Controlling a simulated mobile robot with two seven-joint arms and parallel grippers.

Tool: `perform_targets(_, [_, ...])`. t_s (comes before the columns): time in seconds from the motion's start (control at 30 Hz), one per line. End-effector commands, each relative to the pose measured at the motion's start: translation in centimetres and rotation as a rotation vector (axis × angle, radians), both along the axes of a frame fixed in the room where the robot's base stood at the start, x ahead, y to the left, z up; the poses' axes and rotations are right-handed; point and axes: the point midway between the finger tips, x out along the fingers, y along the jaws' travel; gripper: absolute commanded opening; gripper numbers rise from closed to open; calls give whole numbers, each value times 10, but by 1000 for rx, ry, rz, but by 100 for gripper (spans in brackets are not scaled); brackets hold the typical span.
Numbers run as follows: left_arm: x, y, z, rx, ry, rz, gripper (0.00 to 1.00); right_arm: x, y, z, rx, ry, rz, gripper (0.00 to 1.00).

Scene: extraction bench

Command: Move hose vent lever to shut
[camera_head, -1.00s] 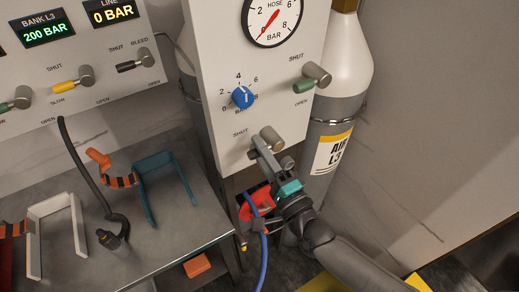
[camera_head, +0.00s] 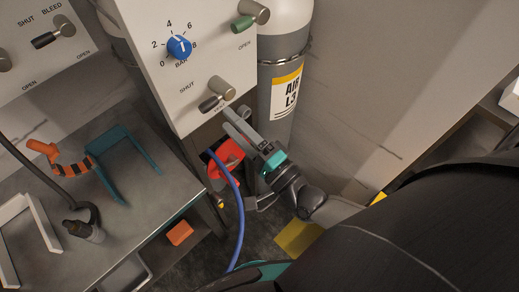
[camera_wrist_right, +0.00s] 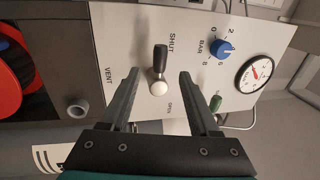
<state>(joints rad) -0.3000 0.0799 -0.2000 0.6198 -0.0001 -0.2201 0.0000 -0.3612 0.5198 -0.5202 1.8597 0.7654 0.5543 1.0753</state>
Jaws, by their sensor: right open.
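The hose vent lever (camera_head: 209,104) is a short dark handle on a grey hub, low on the pale panel (camera_head: 180,115). In the head view its handle points left and down, toward the SHUT label side. In the right wrist view the lever (camera_wrist_right: 160,57) shows its pale round hub end, with the handle pointing up beside the word SHUT. My right gripper (camera_head: 234,113) is open and empty, just below and right of the lever. In the right wrist view the lever appears between the fingers of the gripper (camera_wrist_right: 158,90), apart from both. My left gripper is out of view.
A blue regulator knob (camera_head: 179,46) and a green lever (camera_head: 242,24) sit higher on the panel. A grey air cylinder (camera_head: 283,92) stands right behind it. A blue hose (camera_head: 240,200) and red object (camera_head: 225,158) are beneath. A metal bench (camera_head: 150,205) is at left.

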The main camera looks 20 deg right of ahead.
Motion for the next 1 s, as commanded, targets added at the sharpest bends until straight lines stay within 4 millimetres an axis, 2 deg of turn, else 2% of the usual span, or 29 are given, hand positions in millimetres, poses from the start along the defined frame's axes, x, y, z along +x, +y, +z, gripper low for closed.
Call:
perform_targets(0.2, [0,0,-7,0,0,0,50,-40,-14,-10,-2,2,1,62])
perform_targets(0.4, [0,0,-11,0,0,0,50,-65,-23,-15,-1,2,1,62])
perform_targets(0.6, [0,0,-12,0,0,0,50,-74,-26,-15,0,-1,1,62])
perform_targets(1.0, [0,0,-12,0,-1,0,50,-75,-27,-15,0,-1,0,62])
